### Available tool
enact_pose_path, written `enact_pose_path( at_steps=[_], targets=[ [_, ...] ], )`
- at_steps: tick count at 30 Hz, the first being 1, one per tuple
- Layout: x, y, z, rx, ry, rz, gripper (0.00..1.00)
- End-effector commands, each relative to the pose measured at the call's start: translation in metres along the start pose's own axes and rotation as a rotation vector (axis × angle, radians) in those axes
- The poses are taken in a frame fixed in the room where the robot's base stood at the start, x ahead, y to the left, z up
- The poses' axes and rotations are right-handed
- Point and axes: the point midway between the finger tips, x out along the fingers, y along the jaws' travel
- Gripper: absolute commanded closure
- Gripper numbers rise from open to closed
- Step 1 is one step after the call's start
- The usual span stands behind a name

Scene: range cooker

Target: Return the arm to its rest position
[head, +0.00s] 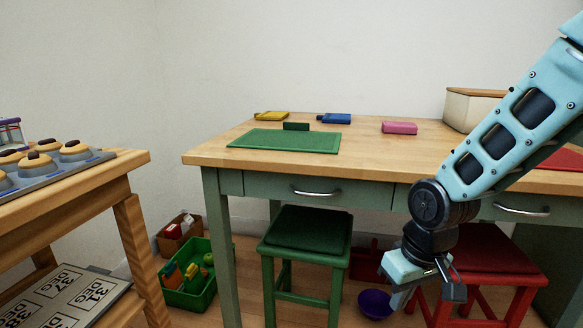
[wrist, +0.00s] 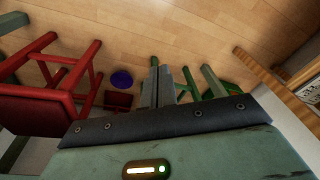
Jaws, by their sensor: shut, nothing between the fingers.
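My light blue arm (head: 497,138) reaches in from the upper right of the head view and bends down at a dark joint. My gripper (head: 402,298) hangs low in front of the table, below its drawers and near the red stool. In the wrist view its two grey fingers (wrist: 157,84) lie together, with nothing held between them. The fingers point out over the wooden floor. The arm hides part of the table's right side and of the red stool.
A wooden-topped table (head: 380,160) bears a green mat (head: 285,140) and a lidded box (head: 468,108). A green stool (head: 305,235) and red stool (head: 490,250) stand below. A purple bowl (head: 374,304) is on the floor. A side table (head: 120,172) stands left.

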Motion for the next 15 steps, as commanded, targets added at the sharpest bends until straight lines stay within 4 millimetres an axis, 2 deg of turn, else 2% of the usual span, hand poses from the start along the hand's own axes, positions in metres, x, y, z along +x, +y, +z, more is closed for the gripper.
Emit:
enact_pose_path(
  at_steps=[1, 3, 6, 9, 13, 14, 15],
  targets=[
    [-0.018, -0.029, 0.017, -0.058, -0.011, -0.003, 1.0],
    [-0.033, -0.056, 0.042, -0.115, -0.034, -0.008, 1.0],
    [-0.049, -0.084, 0.074, -0.182, -0.06, -0.011, 1.0],
    [-0.062, -0.104, 0.105, -0.242, -0.081, -0.011, 1.0],
    [-0.076, -0.121, 0.143, -0.312, -0.106, -0.007, 1.0],
    [-0.079, -0.124, 0.152, -0.328, -0.111, -0.006, 1.0],
    [-0.09, -0.125, 0.152, -0.327, -0.116, -0.007, 1.0]
  ],
)
